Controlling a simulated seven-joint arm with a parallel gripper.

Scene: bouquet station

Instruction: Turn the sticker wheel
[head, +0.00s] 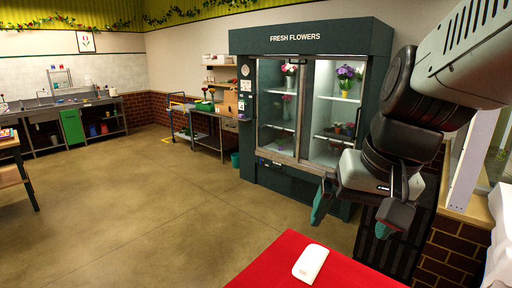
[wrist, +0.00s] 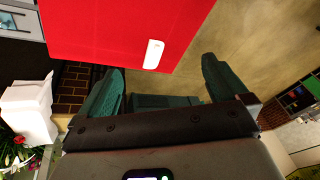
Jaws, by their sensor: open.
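I cannot make out a sticker wheel for certain in either view. A small pale round disc (head: 245,70) shows on the side of the flower cooler in the head view, too small to identify. My gripper (head: 358,210) hangs at the right in the head view, fingers pointing down, beyond the red table. In the wrist view its two green-lined fingers (wrist: 162,66) are spread wide with nothing between them. A white rounded block (head: 310,263) lies on the red table top (head: 262,272). The block also shows in the wrist view (wrist: 154,54), apart from the fingers.
The dark green flower cooler (head: 312,179) with glass doors stands behind my gripper. The floor (head: 150,200) between is clear. White wrapping (wrist: 28,110) is at the wrist view's left.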

